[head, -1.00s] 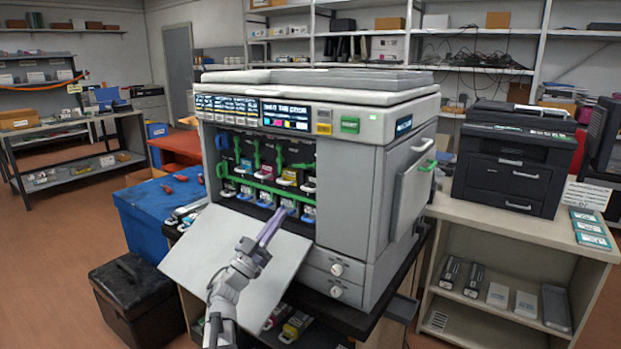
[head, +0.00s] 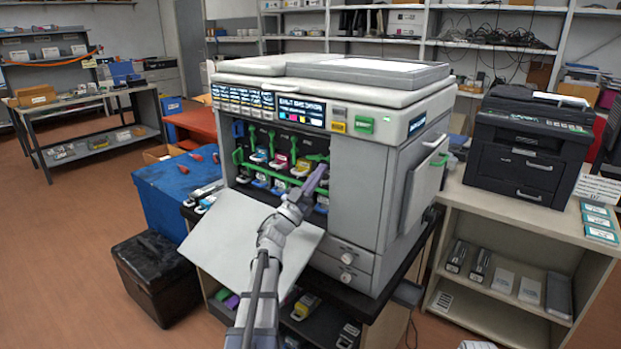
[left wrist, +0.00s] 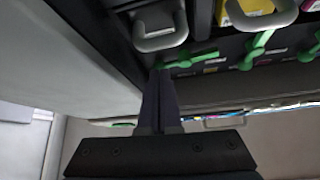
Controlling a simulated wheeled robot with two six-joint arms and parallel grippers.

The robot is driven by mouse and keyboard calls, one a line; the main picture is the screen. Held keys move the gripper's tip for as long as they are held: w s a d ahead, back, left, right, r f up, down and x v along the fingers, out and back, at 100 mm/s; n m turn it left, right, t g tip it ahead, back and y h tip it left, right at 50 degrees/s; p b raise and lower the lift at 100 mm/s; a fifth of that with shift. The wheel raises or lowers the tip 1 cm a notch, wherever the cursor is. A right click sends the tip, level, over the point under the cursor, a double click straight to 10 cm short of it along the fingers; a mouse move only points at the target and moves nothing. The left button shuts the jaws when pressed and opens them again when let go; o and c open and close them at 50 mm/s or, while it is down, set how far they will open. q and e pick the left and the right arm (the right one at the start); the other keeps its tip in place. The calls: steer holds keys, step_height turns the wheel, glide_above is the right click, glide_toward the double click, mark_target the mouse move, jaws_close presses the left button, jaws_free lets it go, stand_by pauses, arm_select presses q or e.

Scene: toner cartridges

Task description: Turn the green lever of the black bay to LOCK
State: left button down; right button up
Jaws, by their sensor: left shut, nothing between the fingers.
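The printer (head: 365,170) stands with its front flap down, showing a row of cartridges behind green levers (head: 272,138). My left gripper (head: 319,173) is shut and empty, reaching into the right end of the bay opening. In the left wrist view, the closed fingertips (left wrist: 162,72) are just beside the end of a green lever (left wrist: 188,62), which lies roughly sideways; I cannot tell if they touch. A grey-handled cartridge (left wrist: 158,35), which looks like the black bay's, is just above it. A yellow cartridge (left wrist: 250,12) is beside it. The lever's markings are too small to read. My right gripper is not in view.
The lowered flap (head: 240,240) lies under my left arm. A green crossbar (head: 262,172) runs across the bays. The printer's right-hand front panel (head: 352,190) is close to the gripper. A second, black printer (head: 528,150) stands at the right.

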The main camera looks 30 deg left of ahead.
arm_select(q)
steer(key=shift+w+d+r, duration=0.1)
steer(key=shift+w+r, duration=0.2)
steer(key=shift+w, duration=0.15)
